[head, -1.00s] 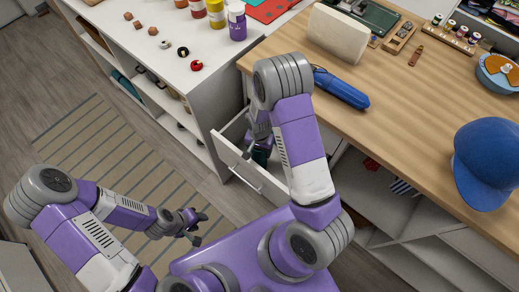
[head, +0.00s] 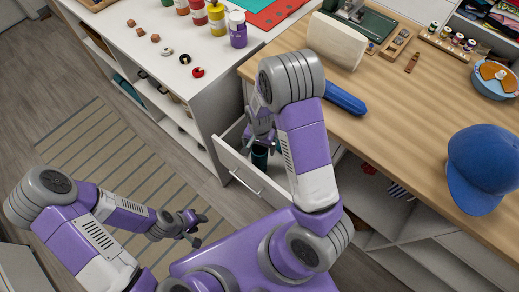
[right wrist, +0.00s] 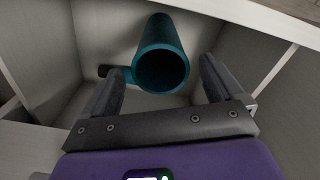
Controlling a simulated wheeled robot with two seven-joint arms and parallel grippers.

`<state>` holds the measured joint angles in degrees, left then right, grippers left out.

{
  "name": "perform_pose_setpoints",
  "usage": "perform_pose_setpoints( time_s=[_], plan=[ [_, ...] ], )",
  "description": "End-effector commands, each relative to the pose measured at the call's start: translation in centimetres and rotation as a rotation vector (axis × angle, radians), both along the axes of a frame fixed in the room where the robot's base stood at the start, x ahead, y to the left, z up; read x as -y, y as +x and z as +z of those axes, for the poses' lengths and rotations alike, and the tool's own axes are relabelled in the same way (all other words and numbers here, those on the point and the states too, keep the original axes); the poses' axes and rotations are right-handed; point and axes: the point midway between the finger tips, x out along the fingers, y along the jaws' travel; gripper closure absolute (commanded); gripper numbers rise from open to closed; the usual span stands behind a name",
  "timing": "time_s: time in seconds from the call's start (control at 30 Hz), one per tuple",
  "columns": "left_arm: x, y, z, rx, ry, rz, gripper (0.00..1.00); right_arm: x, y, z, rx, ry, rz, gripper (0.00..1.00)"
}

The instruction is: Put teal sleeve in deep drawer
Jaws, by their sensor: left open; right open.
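The teal sleeve (head: 259,156) is a hollow tube inside the open white drawer (head: 250,178). In the right wrist view the sleeve (right wrist: 176,42) shows its round open end facing the camera, with the drawer's walls around it. My right gripper (head: 262,143) is above the sleeve over the drawer. In the right wrist view its two fingers (right wrist: 161,66) are spread apart, on either side of the sleeve's near end, with gaps visible.
The wooden worktop (head: 420,115) overhangs beside the drawer, with a blue case (head: 345,98), a blue cap (head: 484,165) and a cream block (head: 337,40) on it. A white shelf unit (head: 195,105) with paint bottles stands left.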

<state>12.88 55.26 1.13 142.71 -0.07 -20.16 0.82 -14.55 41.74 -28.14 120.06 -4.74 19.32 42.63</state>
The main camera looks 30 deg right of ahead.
Motion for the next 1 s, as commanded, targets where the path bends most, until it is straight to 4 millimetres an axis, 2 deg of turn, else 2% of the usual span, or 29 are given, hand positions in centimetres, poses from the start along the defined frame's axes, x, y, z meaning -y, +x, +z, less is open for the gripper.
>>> perform_pose_setpoints(
  time_s=[0.03, 0.1, 0.3, 1.0],
  plan=[
    [0.0, 0.0, 0.7, 0.0, 0.0, 0.0, 0.57, 0.0, 0.1, 1.5, 0.004, 0.0, 0.001, 0.06],
    [0.0, 0.0, 1.2, 0.0, 0.0, 0.0, 0.57, 0.0, 0.1, 2.8, 0.004, 0.001, 0.001, 0.06],
    [0.0, 0.0, 1.9, 0.0, 0.0, 0.0, 0.57, 0.0, 0.0, 5.0, 0.001, -0.001, 0.001, 0.06],
    [0.0, 0.0, 2.1, 0.0, 0.0, 0.0, 0.57, 0.0, 0.0, 5.5, -0.001, -0.001, 0.0, 0.06]
  ],
)
